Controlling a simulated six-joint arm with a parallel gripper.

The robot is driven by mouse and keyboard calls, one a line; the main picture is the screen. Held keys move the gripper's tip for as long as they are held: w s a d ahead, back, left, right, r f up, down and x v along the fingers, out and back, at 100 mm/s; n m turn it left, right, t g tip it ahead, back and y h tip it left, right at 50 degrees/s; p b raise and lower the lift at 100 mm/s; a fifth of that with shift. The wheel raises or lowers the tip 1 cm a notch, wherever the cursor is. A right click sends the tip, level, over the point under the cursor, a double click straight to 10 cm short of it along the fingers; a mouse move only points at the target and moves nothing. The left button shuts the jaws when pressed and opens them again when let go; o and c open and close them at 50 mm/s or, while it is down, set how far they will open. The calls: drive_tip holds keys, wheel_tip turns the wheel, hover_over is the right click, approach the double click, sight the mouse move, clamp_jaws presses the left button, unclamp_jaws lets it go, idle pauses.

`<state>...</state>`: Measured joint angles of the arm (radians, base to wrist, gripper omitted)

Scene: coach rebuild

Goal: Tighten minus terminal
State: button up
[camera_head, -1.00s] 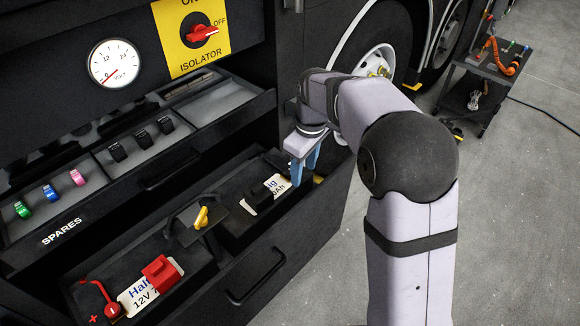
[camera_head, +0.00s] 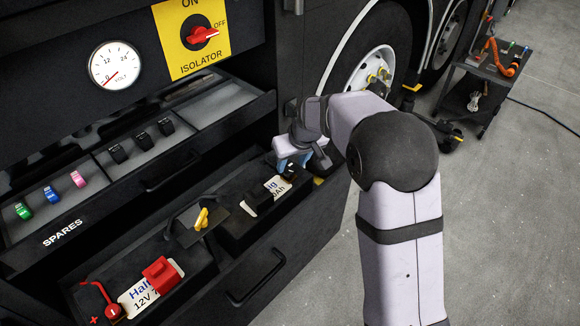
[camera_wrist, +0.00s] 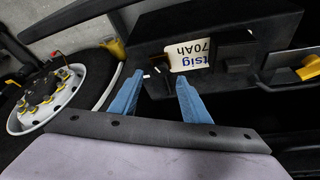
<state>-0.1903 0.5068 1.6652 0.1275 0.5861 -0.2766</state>
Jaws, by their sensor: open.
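The second battery (camera_head: 237,221), black with a white 70Ah label (camera_head: 277,186), sits in the open lower drawer. The minus terminal is a small dark part at the battery's far end (camera_head: 288,174), partly hidden by my gripper. My gripper (camera_head: 290,162) is over that end with its blue fingers. In the wrist view, my gripper (camera_wrist: 159,74) is open. Its fingers point toward the battery's end beside the label (camera_wrist: 188,54). A dark part with a small white mark (camera_wrist: 157,77) shows between the fingertips; I cannot tell whether they touch it.
The other battery has a red cap (camera_head: 161,274) and a red plus terminal (camera_head: 113,311). A yellow-handled link (camera_head: 201,219) stands between the batteries. The spares drawer (camera_head: 130,165) is open above. A wheel (camera_head: 370,70) and tool cart (camera_head: 487,75) stand beyond; the right floor is clear.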

sight(289, 170)
drive_tip(key=shift+x, duration=2)
drive_tip(key=shift+r+p, duration=0.1)
drive_tip(key=shift+p, duration=0.2)
drive_tip(key=c, duration=1)
